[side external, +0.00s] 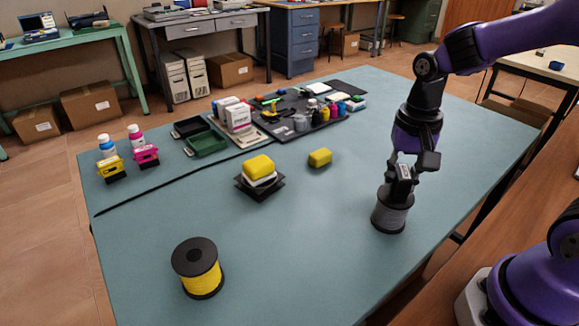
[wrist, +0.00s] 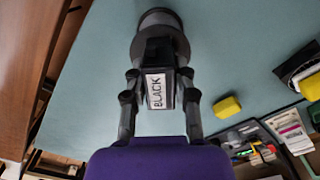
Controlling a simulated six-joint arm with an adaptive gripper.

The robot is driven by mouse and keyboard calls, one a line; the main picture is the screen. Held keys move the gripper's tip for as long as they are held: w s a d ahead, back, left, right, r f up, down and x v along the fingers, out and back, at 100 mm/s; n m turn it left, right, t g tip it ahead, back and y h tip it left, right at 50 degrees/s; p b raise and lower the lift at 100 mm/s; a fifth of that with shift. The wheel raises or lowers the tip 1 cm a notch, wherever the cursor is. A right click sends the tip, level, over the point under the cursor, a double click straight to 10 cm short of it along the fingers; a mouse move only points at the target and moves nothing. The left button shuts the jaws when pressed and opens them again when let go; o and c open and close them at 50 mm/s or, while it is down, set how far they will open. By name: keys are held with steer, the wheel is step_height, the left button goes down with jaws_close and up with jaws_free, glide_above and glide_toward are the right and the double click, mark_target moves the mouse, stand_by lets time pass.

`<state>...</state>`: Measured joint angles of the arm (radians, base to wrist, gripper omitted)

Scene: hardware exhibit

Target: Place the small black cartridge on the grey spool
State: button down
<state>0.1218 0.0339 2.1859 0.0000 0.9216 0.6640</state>
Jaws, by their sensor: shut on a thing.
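The small black cartridge (side external: 403,173) is held upright between the fingers of my gripper (side external: 405,163). In the wrist view the cartridge (wrist: 158,62) shows a white label reading BLACK, with a finger of my gripper (wrist: 159,92) on each side. The grey spool (side external: 390,216) stands upright near the right side of the teal table, directly below the cartridge. The cartridge's lower end is at the spool's top; I cannot tell whether they touch. In the wrist view the spool (wrist: 160,20) is partly hidden behind the cartridge.
A yellow spool (side external: 198,268) stands at the front left. A yellow block (side external: 320,158) lies mid-table, beside a black stand (side external: 262,192) bearing a white and yellow stack. Cartridges, bottles, trays and a dark mat (side external: 280,128) lie farther back. The table around the grey spool is clear.

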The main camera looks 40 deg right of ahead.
mark_target(404, 171)
steer(key=shift+f, duration=0.15)
steer(key=c, duration=0.7)
jaws_free()
steer(key=shift+o, duration=0.2)
step_height(404, 171, up, 12)
steer(key=shift+f, duration=0.25)
steer(key=shift+s+a+f+n+t, duration=0.45)
steer(key=shift+s+n+t, duration=0.4)
steer(key=shift+n, duration=0.65)
steer(key=shift+s+a+f+n+t, duration=0.3)
steer(key=shift+s+a+n+t, duration=0.25)
steer(key=shift+n+t, duration=0.7)
steer(key=shift+s+a+f+n+t, duration=0.35)
steer(key=shift+s+a+n+t, duration=0.25)
steer(key=shift+n, duration=1.15)
steer(key=shift+s+d, duration=0.1)
